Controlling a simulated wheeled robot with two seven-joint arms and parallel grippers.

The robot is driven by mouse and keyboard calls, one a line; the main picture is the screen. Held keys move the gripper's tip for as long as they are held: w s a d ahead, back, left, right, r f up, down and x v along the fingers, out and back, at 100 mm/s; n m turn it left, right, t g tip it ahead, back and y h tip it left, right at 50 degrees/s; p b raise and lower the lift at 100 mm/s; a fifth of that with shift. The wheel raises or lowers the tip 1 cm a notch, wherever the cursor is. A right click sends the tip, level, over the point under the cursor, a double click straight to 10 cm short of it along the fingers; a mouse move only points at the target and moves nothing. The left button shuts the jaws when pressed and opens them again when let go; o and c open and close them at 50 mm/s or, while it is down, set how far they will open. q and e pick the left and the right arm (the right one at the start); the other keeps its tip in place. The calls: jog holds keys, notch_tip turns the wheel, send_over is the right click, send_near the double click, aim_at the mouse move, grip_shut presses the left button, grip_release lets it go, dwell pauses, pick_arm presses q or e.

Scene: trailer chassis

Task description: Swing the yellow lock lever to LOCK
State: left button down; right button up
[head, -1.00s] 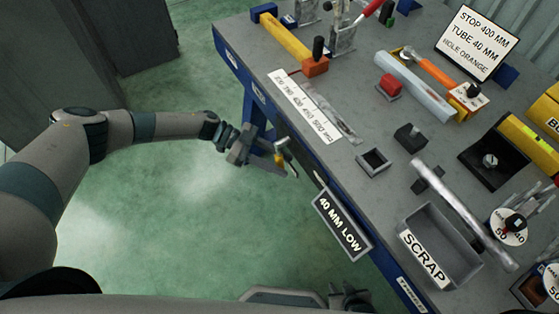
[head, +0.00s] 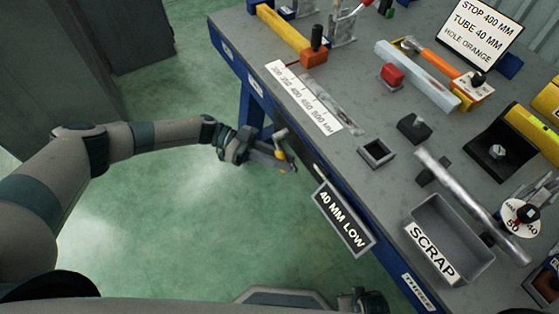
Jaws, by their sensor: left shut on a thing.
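A small yellow piece (head: 281,156), which looks like the lock lever, shows at the front edge of the bench, below the ruler strip. My left gripper (head: 284,162) is at this piece and shut on it. The gripper's fingers hide much of it. A short metal pin rises just above the fingers. I cannot read any LOCK marking at this size. My right gripper is not in view.
The grey bench (head: 340,75) has a blue front frame. A sign reading 40 MM LOW (head: 343,219) hangs at its edge, right of the gripper. Green floor lies open left of the bench.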

pick_arm(q)
jog(key=shift+s+d+r, duration=0.1)
jog(key=shift+s+r, duration=0.05)
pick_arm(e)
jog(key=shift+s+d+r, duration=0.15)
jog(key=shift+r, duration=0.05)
pick_arm(q)
jog(key=c, duration=1.5)
grip_release()
jog(key=shift+c, duration=0.2)
jog(key=shift+w+a, duration=0.25)
jog(key=shift+a, duration=0.35)
jog(key=b+v, duration=0.4)
jog(key=v, duration=1.2)
jog(key=shift+f, duration=0.2)
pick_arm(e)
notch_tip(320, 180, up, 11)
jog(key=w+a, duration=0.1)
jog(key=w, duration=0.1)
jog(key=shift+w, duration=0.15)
